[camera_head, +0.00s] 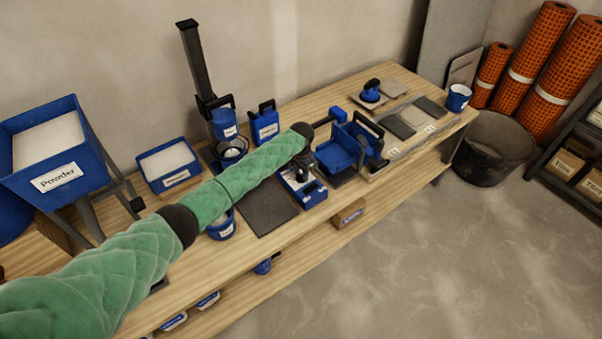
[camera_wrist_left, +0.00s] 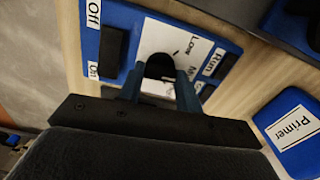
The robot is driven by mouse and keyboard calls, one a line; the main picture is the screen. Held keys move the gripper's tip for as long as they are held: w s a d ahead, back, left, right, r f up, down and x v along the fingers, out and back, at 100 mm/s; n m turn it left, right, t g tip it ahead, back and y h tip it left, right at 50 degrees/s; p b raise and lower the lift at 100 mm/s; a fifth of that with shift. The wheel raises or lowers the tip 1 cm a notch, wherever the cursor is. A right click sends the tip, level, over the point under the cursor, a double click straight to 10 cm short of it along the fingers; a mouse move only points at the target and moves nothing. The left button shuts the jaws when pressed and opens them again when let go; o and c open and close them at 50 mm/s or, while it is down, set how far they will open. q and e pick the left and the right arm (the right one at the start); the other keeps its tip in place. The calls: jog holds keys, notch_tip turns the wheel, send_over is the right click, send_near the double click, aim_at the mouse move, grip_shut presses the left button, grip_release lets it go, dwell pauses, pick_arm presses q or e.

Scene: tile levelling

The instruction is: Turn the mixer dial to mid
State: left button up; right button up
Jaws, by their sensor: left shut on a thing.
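The mixer control box (camera_head: 313,197) is blue with a white face and stands on the bench. In the left wrist view the box (camera_wrist_left: 205,28) shows the labels Off, Low and Run, and another label partly hidden by a finger. The black dial (camera_wrist_left: 159,66) sits on the white face. My left gripper (camera_wrist_left: 160,82) is shut on the dial, one finger on each side. In the head view my left gripper (camera_head: 303,163) is over the box and hides the dial. I cannot tell which mark the dial points to. My right gripper is in neither view.
The mixer stand (camera_head: 192,60) rises behind my left arm. A black rocker switch (camera_wrist_left: 113,50) is beside the dial. A blue Primer container (camera_wrist_left: 297,125) is close to the gripper. A dark mat (camera_head: 268,208) lies left of the box, and a blue stand (camera_head: 340,147) to its right.

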aim_at(301, 174)
pick_arm(q)
jog(key=shift+m, duration=0.5)
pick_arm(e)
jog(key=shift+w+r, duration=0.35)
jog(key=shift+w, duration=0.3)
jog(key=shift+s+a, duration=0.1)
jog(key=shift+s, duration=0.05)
pick_arm(q)
jog(key=o, duration=1)
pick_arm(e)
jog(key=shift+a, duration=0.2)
pick_arm(q)
jog(key=shift+r, duration=0.1)
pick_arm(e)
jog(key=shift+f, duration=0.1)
pick_arm(q)
jog(key=shift+r, duration=0.2)
notch_tip(301, 174, up, 7)
jog(key=shift+r+b, duration=0.15)
jog(key=shift+b, duration=1.05)
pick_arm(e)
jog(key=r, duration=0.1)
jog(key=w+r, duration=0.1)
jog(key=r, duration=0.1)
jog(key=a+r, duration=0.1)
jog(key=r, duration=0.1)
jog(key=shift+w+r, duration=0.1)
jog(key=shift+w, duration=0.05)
